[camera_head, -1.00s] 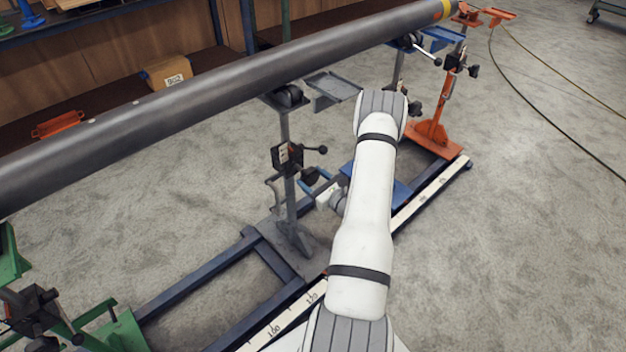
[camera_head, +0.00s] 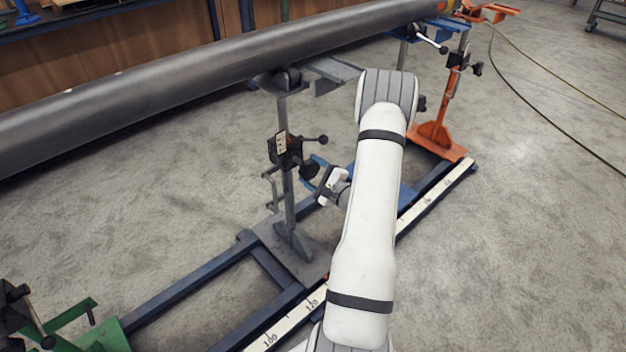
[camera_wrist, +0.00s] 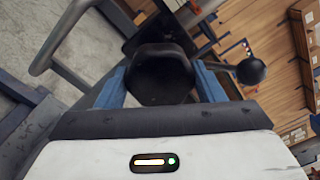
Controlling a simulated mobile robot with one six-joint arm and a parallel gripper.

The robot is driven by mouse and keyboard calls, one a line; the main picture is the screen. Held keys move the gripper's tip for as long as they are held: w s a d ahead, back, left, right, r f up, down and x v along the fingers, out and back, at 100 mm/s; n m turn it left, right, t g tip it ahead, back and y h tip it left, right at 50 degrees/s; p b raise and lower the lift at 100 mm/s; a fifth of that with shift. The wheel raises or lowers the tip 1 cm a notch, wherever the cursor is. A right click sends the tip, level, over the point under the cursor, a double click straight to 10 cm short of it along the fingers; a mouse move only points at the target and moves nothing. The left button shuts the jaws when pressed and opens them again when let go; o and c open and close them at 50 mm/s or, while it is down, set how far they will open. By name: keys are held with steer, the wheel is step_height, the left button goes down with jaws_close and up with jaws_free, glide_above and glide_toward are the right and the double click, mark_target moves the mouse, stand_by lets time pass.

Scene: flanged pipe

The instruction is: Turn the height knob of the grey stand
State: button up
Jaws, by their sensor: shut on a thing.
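The grey stand (camera_head: 288,205) rises upright from the dark blue floor frame, under the long grey pipe (camera_head: 180,78). Its black height knob (camera_head: 309,170) sticks out on the right of the clamp block (camera_head: 284,150). My gripper (camera_head: 316,175) is at this knob, partly hidden by my white arm. In the wrist view the blue fingers of my gripper (camera_wrist: 160,88) stand on both sides of the black knob (camera_wrist: 160,72), shut on it. The contact faces are hard to see.
A black ball-ended lever (camera_wrist: 250,70) sits close to the right finger, and a grey bent handle (camera_wrist: 62,38) is at the left. An orange stand (camera_head: 436,135) stands at the right; green parts (camera_head: 95,325) are at the lower left. Open floor (camera_head: 530,220) lies right.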

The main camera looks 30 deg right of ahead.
steer(key=n+b, duration=0.3)
steer(key=b, duration=0.1)
steer(key=f+n+b, duration=0.1)
steer(key=n+b, duration=0.2)
steer(key=b, duration=0.2)
steer(key=shift+n+b, duration=0.3)
steer(key=n+b, duration=0.3)
steer(key=b, duration=0.2)
steer(key=shift+r, duration=0.1)
steer(key=n+b, duration=0.1)
steer(key=b, duration=0.2)
steer(key=shift+r+n, duration=0.2)
steer(key=shift+n, duration=0.1)
steer(key=shift+r, duration=0.1)
steer(key=o, duration=1)
